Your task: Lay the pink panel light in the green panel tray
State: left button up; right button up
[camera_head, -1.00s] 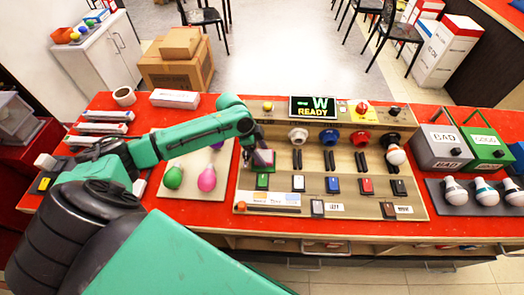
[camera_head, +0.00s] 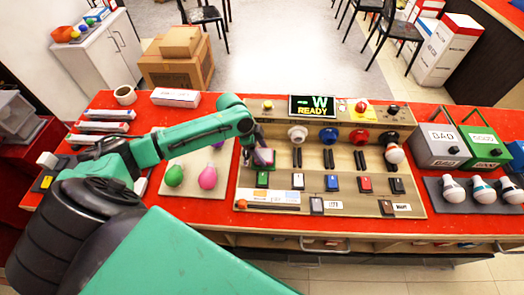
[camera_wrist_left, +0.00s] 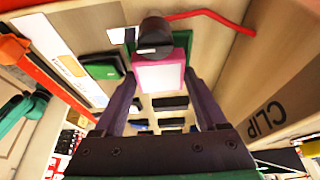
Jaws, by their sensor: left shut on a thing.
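My left gripper (camera_head: 257,146) is at the left end of the wooden test board. It is shut on the pink panel light (camera_head: 264,157), a square with a pink rim and a pale face. In the left wrist view the pink panel light (camera_wrist_left: 160,77) sits between the two dark fingers (camera_wrist_left: 160,88). A green surface, seemingly the green panel tray (camera_wrist_left: 184,41), shows just behind the panel's edge. The panel overlaps it; I cannot tell whether they touch. In the head view the gripper and panel mostly hide that spot. My right gripper is not in view.
A green switch (camera_head: 262,179) lies just in front of the panel. Coloured sockets (camera_head: 329,136) and more switches (camera_head: 332,183) fill the board to the right. Green and pink bulbs (camera_head: 207,178) lie to the left. BAD and GOOD bins (camera_head: 437,147) stand at the right.

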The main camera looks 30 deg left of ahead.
pick_arm(q)
jog(key=shift+f, duration=0.15)
jog(key=shift+f, duration=0.35)
jog(key=o, duration=1.3)
jog(key=b+v, duration=0.1)
jog(key=v, duration=1.3)
jog(key=shift+a+r+b, duration=0.1)
jog(key=shift+r+b, duration=0.25)
